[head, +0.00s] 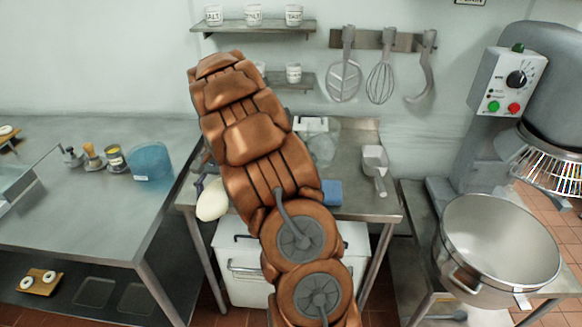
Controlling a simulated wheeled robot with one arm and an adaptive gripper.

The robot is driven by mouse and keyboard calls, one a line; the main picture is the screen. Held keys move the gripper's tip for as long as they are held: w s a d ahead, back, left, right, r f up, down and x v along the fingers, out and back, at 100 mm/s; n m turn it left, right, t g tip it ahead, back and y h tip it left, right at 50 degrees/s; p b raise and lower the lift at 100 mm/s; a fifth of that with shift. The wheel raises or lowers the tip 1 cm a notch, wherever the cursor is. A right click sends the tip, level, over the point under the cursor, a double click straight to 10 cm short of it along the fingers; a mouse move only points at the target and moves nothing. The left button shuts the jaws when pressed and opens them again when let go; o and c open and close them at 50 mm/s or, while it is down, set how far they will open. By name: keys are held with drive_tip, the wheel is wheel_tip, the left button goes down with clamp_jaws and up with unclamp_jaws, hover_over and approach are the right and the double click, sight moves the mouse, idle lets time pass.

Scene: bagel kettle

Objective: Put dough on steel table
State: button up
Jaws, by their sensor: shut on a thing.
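The dough (212,201) is a pale, smooth lump to the left of my brown arm, in front of the middle metal table's left edge. My gripper (203,180) is mostly hidden behind my arm; only a small part shows just above the dough, and it is shut on the dough. A large steel table (75,200) stands on the left, with its right edge a short way left of the dough. Its middle and front top are bare.
A blue tub (150,161) and small containers stand along the left table's back. The middle table (350,205) holds a white scoop (375,165) and a blue item (330,193). A large steel bowl (497,240) and a mixer (545,85) are at right.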

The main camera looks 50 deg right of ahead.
drive_tip(key=s+d+f+m+t+h+b, duration=0.15)
drive_tip(key=s+d+m+t+b, duration=0.4)
drive_tip(key=s+d+m, duration=0.95)
drive_tip(key=shift+m, duration=0.6)
drive_tip(key=w+d+p, duration=0.1)
drive_tip(key=w, duration=0.3)
drive_tip(key=w+d+f+p, duration=0.1)
drive_tip(key=w+d+p, duration=0.1)
drive_tip(key=w, duration=0.3)
drive_tip(key=w+d+p, duration=0.1)
drive_tip(key=w+p, duration=0.1)
drive_tip(key=w, duration=0.2)
drive_tip(key=shift+w+d+f, duration=0.2)
drive_tip(key=shift+w+f, duration=0.05)
drive_tip(key=shift+w, duration=0.15)
drive_tip(key=shift+w+d+f+p, duration=0.1)
drive_tip(key=shift+w+p, duration=0.15)
drive_tip(key=shift+p, duration=0.05)
drive_tip(key=shift+w+f+p, duration=0.1)
drive_tip(key=shift+f+p, duration=0.65)
drive_tip(key=shift+f, duration=1.05)
drive_tip(key=shift+f, duration=0.15)
drive_tip(key=o, duration=1.6)
drive_tip(key=shift+o, duration=0.2)
